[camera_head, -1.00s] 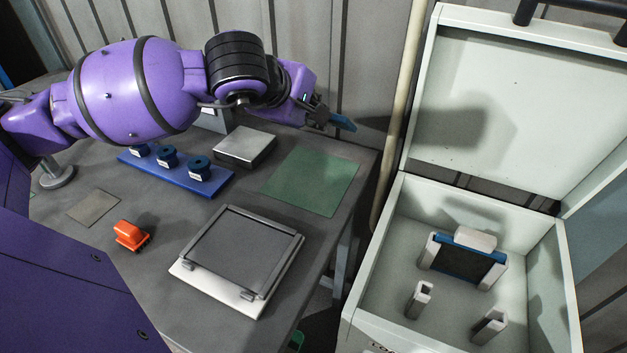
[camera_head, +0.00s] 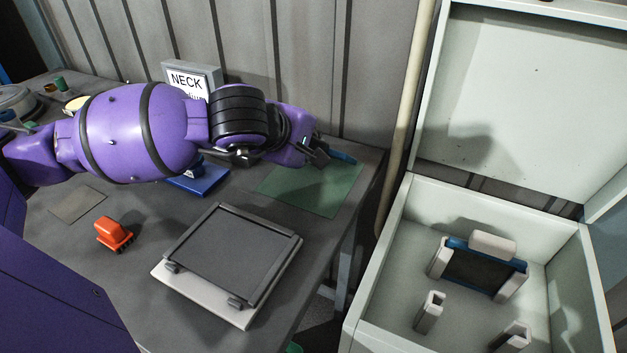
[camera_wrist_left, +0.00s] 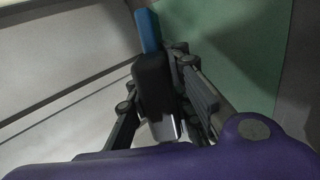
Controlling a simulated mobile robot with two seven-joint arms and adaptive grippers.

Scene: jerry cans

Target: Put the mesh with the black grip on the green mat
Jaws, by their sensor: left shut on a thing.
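My left gripper (camera_head: 320,152) is shut on the black grip (camera_wrist_left: 154,84) of the mesh. In the head view the mesh's blue frame (camera_head: 343,157) juts out to the right of the fingers, over the back part of the green mat (camera_head: 318,195). In the left wrist view the blue frame (camera_wrist_left: 148,30) shows edge-on beyond the grip, with the green mat (camera_wrist_left: 215,45) to its right. I cannot tell whether the frame touches the mat. The mesh's face is hidden. My right gripper is not in view.
A blue-framed screen with a white grip (camera_head: 492,244) stands in slotted holders in the open pale box (camera_head: 395,225) at right. A grey framed plate (camera_head: 232,250), an orange brush (camera_head: 113,233) and a blue rack (camera_head: 205,183) are on the table. A wall stands behind.

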